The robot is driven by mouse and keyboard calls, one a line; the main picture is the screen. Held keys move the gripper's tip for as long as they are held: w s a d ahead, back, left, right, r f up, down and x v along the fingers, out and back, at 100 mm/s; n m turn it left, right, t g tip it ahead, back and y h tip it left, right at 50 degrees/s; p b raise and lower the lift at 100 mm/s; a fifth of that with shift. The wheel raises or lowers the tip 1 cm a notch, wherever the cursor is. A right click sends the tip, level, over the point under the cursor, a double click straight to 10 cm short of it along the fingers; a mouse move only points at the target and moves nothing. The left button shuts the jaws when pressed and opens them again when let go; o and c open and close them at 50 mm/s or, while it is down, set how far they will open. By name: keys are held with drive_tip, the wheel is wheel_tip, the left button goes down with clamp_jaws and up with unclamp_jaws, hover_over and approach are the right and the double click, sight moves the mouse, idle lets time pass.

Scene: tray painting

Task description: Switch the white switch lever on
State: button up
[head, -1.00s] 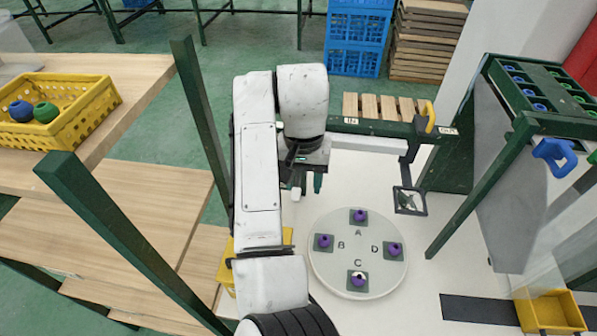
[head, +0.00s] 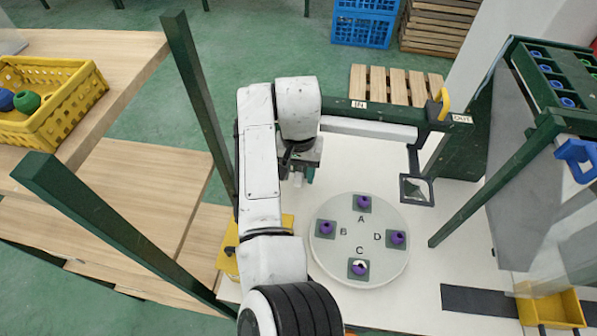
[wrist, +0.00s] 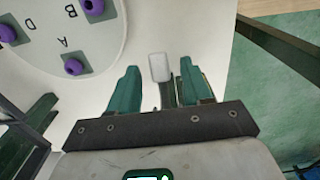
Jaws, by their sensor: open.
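The white switch lever (wrist: 159,67) shows in the wrist view as a white block on a thin stem. In the head view my gripper (head: 304,174) hangs over the white worktop, behind and left of the round plate (head: 323,262). There the lever is mostly hidden by the gripper and arm, and its on or off position cannot be read.
The plate carries several purple balls on green squares marked A, B, C and D. A green beam (head: 385,122) with a yellow handle (head: 441,104) runs behind. A small framed pane (head: 416,191) hangs at its right. Green posts stand left; a yellow bin (head: 549,308) is at right.

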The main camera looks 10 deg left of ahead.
drive_tip(key=shift+f, duration=0.7)
drive_tip(key=shift+c, duration=0.4)
clamp_jaws()
